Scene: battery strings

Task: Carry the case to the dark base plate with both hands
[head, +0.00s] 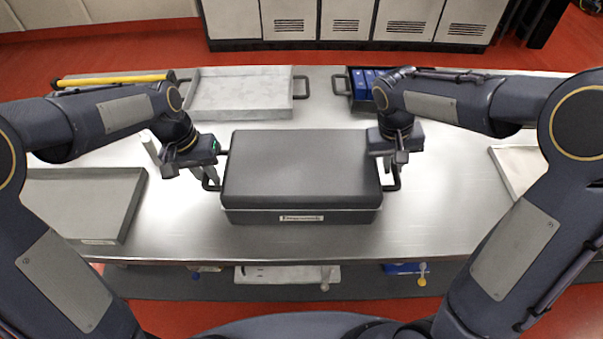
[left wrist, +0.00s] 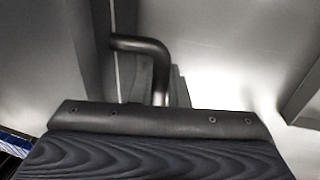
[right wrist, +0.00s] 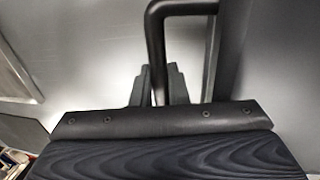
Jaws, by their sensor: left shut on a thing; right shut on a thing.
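The case (head: 300,170) is a dark grey box with a lid, a small label on its front and a bar handle on each short side. It looks level at the middle of the table; I cannot tell whether it touches the top. My left gripper (head: 208,180) is shut on the case's left handle (left wrist: 142,43). My right gripper (head: 389,166) is shut on its right handle (right wrist: 157,40). In both wrist views the fingers are partly hidden behind the gripper body. I cannot make out a separate dark base plate.
The metal table (head: 440,210) is bare to the right of the case. A grey tray (head: 135,205) lies left, a pale tray (head: 240,112) behind, and a dark crate with blue items (head: 357,95) at back right. Another tray (head: 505,165) is at the right edge.

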